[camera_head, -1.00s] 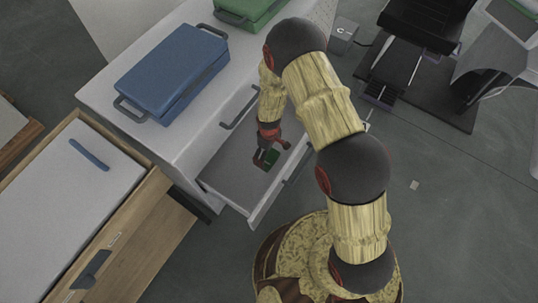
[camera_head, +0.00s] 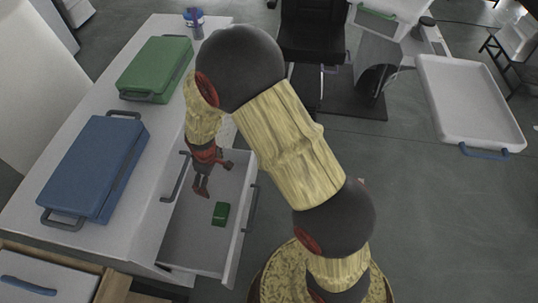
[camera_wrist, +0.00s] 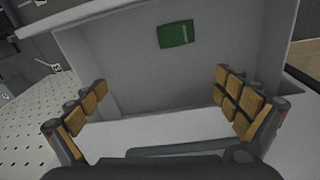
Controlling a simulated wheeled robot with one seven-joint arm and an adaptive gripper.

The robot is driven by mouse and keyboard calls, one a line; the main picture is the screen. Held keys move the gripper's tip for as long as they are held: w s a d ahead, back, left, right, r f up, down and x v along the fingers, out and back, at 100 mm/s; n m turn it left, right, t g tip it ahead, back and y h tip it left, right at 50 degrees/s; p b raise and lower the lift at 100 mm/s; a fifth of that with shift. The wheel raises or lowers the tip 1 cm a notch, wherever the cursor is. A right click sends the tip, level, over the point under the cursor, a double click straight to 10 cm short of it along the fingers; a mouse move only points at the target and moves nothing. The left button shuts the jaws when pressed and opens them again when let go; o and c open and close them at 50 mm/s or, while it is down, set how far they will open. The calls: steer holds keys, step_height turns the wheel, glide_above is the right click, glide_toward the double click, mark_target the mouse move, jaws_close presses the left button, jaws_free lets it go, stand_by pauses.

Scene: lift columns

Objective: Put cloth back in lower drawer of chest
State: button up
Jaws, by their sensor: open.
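A small green cloth (camera_head: 220,213) lies flat on the floor of the open lower drawer (camera_head: 193,249) of the white chest (camera_head: 94,230). It also shows in the wrist view (camera_wrist: 176,33), near the drawer's far wall, with a pale stripe on it. My gripper (camera_head: 202,190) is open and empty over the drawer, apart from the cloth. In the wrist view my gripper (camera_wrist: 160,88) has its padded fingers spread wide, with nothing between them. The drawer's handle (camera_head: 250,208) is on its outer front face.
A blue case (camera_head: 95,165) and a green case (camera_head: 155,66) lie on the chest top. A closed drawer's handle (camera_head: 176,178) projects above the open drawer. A wooden cabinet (camera_head: 115,290) stands at lower left.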

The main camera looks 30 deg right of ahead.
steer(key=s+d+r+m+t, duration=0.1)
steer(key=s+d+r+m, duration=0.15)
steer(key=r, duration=0.85)
steer(key=s+d+r+m+t, duration=0.1)
steer(key=s+d+r, duration=0.25)
steer(key=r, duration=0.75)
steer(key=s+d+r+m+t, duration=0.1)
steer(key=s+d+r+m, duration=0.1)
steer(key=s+r, duration=0.4)
steer(key=s+d+r+m+t, duration=0.1)
steer(key=s+d+r+m, duration=0.2)
steer(key=s+r, duration=0.4)
steer(key=s+d, duration=0.1)
steer(key=s, duration=0.2)
steer(key=shift+s+r, duration=0.2)
steer(key=shift+s, duration=0.2)
